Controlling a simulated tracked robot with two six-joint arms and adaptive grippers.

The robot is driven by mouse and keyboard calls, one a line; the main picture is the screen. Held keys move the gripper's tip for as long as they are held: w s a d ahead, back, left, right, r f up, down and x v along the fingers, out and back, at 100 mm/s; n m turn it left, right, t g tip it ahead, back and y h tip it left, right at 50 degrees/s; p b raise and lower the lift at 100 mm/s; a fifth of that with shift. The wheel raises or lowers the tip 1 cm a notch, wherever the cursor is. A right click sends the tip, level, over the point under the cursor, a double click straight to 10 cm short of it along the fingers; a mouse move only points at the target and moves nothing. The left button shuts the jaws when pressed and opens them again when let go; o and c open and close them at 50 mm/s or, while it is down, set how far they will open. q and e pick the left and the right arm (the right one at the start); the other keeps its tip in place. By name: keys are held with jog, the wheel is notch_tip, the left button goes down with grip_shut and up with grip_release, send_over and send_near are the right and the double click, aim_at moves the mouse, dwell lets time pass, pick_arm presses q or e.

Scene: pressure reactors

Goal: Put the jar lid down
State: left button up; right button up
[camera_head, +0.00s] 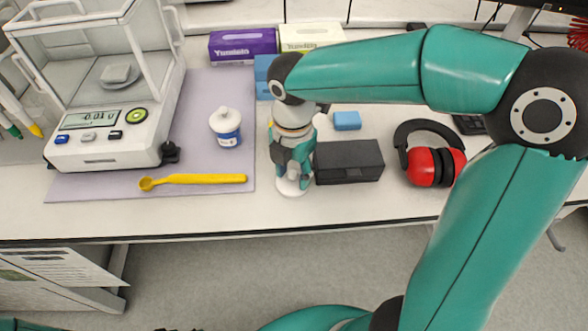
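A small white jar (226,127) with a blue label stands upright on the grey mat, left of my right gripper. Its top is white with a small raised part. My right gripper (291,172) points down at the bench between the mat and a dark box. A white round piece (295,190), which looks like the jar lid, shows at its fingertips, at or just above the bench. The gripper covers much of it, and I cannot tell whether the fingers are closed on it. Only a dark sliver at the bottom edge may be my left gripper (178,329).
A balance (105,150) and a yellow spoon (195,180) are on the grey mat (100,188). Right of the gripper are a dark box (348,161), a blue block (347,121) and red earmuffs (435,165). Glove boxes (242,46) stand behind. The bench front edge is close.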

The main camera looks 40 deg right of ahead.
aim_at(293, 173)
notch_tip(293, 173, up, 12)
jog(key=p, duration=0.2)
jog(key=shift+r, duration=0.15)
dwell(0.7)
